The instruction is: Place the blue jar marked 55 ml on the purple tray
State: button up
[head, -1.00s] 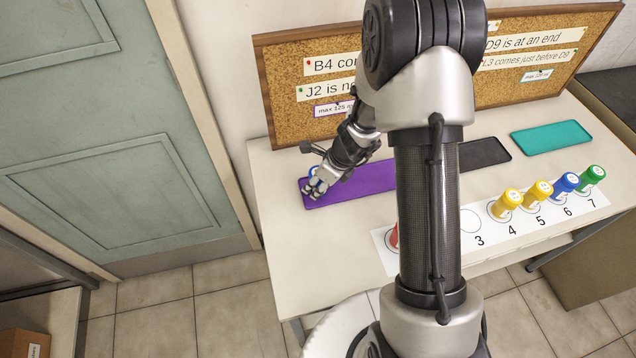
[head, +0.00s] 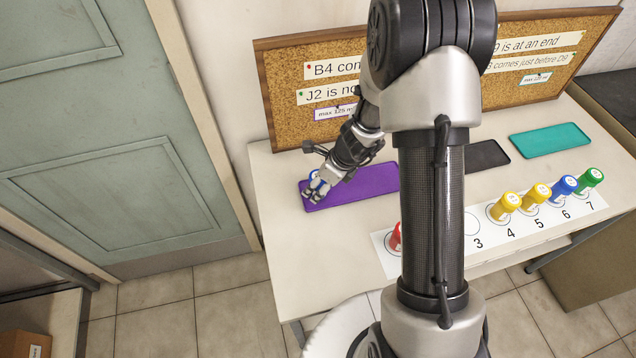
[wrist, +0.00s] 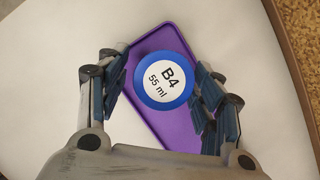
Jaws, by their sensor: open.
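The blue jar (wrist: 183,94) shows its lid from above in the wrist view, with a white label reading B4, 55 ml. It is over the left end of the purple tray (head: 362,185) and appears to stand on it. The tray also shows in the wrist view (wrist: 164,40). My gripper (wrist: 165,88) is open, with one finger on each side of the jar. The left finger is clear of the lid, and the right finger is close to its edge. In the head view my gripper (head: 318,189) mostly hides the jar.
A black tray (head: 486,156) and a teal tray (head: 550,140) lie to the right. A numbered strip (head: 480,251) at the front holds a red jar (head: 396,238), two yellow jars (head: 506,205), a blue jar (head: 563,186) and a green jar (head: 590,180). A cork board (head: 283,110) stands behind.

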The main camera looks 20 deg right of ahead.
jog(key=s+a+r+n+p, duration=0.1)
jog(key=s+r+n+p, duration=0.2)
jog(key=r, duration=0.6)
jog(key=s+a+r+n, duration=0.1)
jog(key=s+r+n, duration=0.2)
jog(key=r+n, duration=0.35)
jog(key=s+a+r+n+p, duration=0.1)
jog(key=s+r+n+p, duration=0.15)
jog(key=r, duration=0.75)
jog(key=s+d+r+n+h, duration=0.1)
jog(key=s+r+n, duration=0.3)
jog(key=s+n, duration=0.3)
jog(key=s+d+r+n+t+h+b, duration=0.1)
jog(key=s+r+n+h, duration=0.1)
jog(key=s+r+n, duration=0.3)
jog(key=s+n, duration=0.3)
jog(key=s, duration=0.2)
jog(key=shift+d+r, duration=0.15)
jog(key=shift+d, duration=0.15)
